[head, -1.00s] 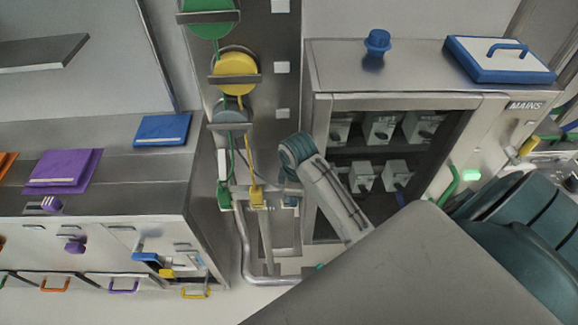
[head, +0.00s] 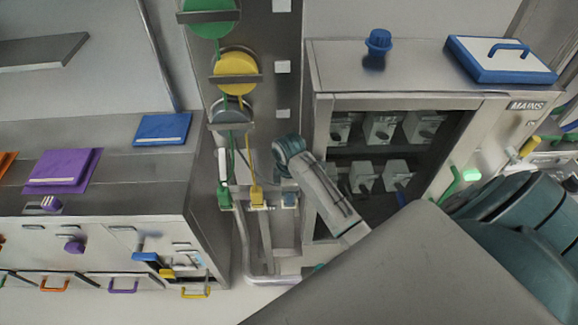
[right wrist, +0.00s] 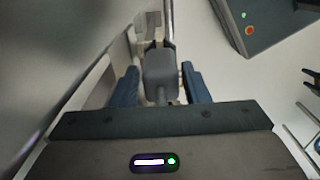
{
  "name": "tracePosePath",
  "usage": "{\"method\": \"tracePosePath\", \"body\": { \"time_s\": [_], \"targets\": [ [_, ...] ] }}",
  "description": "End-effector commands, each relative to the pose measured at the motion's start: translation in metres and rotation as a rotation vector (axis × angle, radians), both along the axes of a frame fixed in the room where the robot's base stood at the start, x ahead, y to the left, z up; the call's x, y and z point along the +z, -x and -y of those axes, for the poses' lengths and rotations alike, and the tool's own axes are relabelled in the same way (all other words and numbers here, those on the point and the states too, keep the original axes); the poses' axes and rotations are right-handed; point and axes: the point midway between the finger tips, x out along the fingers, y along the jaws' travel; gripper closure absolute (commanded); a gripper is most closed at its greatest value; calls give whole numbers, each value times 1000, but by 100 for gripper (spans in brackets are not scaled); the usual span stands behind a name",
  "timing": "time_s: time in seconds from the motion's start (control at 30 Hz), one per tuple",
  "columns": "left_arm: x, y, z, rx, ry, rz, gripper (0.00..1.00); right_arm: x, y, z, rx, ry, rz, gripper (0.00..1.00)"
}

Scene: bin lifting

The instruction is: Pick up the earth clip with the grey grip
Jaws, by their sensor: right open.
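In the right wrist view, a dark grey block-like grip (right wrist: 160,66) sits between the two blue fingers of my right gripper (right wrist: 160,78). The fingers are open, with a gap on each side of the grip. In the head view, my right arm's teal wrist (head: 289,152) is over the right end of a row of clips on the rail. The wrist hides most of the grey-gripped clip there. A small blue part (head: 289,200) shows below it; I cannot tell if it is a fingertip. My left gripper is not in view.
A green clip (head: 224,197) and a yellow clip (head: 257,196) hang just left of my wrist. Their cables run up to the green reel (head: 209,15) and yellow reel (head: 236,72). An open cabinet (head: 322,130) stands close on the right. A bent metal pipe (head: 243,250) runs below.

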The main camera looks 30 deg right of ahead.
Motion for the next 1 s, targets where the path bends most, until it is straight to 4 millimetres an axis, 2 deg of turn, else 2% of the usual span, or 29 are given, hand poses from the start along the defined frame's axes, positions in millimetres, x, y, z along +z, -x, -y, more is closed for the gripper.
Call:
{"method": "tracePosePath", "body": {
  "time_s": [0.03, 0.07, 0.23, 0.47, 0.5, 0.7, 1.0],
  "targets": [
    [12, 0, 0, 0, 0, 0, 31, -3, 2, -1, 0, -2, -6, 58],
    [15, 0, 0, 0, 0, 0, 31, -7, 2, -2, 0, -3, -4, 58],
    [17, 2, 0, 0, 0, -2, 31, -29, 1, -1, 0, 0, -2, 58],
    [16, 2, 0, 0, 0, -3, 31, -32, 1, -1, 0, 0, 1, 58],
    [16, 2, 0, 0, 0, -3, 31, -32, 1, -1, 0, 0, 1, 60],
    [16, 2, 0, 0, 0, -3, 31, -32, 1, -1, 0, 0, 1, 99],
    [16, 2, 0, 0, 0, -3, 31, -30, -1, 0, 0, 0, 2, 100]
  ]
}}
